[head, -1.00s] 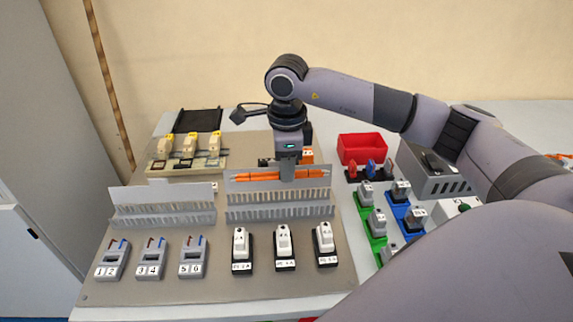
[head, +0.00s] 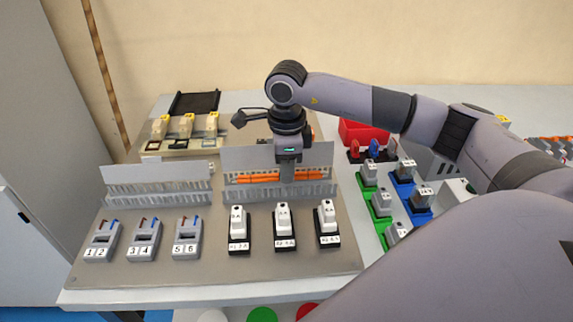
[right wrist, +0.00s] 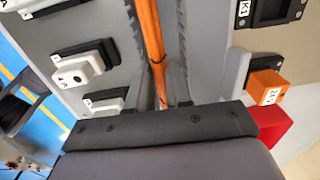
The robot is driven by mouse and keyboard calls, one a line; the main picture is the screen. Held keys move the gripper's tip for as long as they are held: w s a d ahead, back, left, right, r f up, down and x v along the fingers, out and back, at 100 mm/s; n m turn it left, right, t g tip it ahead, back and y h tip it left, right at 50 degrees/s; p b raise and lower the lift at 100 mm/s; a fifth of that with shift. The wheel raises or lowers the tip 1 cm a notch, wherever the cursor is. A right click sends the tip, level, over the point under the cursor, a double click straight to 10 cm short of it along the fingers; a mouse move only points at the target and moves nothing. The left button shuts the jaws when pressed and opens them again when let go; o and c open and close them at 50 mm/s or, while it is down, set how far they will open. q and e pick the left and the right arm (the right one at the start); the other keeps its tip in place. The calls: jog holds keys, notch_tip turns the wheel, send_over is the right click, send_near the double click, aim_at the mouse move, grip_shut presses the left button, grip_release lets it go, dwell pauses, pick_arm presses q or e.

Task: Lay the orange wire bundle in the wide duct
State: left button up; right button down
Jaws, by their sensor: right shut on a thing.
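The orange wire bundle (head: 260,178) lies lengthwise along the grey slotted duct (head: 245,193) at the board's middle right. It sits between the tall back panel and the front comb wall. Whether it touches the duct floor is hidden. In the right wrist view the bundle (right wrist: 148,35) runs between two slotted walls, with dark ties around it. My right gripper (head: 287,179) points down, shut on the bundle right of its middle. Its fingers (right wrist: 160,88) straddle the bundle in the right wrist view. My left gripper is not in view.
A second slotted duct (head: 160,190) stands to the left. White-topped blocks (head: 282,222) and numbered grey blocks (head: 145,240) line the front of the board. Green and blue holders (head: 380,203) and a red bin (head: 352,130) stand to the right.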

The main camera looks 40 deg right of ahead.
jog(key=c, duration=1)
grip_release()
jog(key=shift+o, duration=0.2)
jog(key=shift+s+a+r, duration=0.1)
jog(key=shift+s+r, duration=0.05)
jog(key=shift+r, duration=3.45)
jog(key=shift+f, duration=0.1)
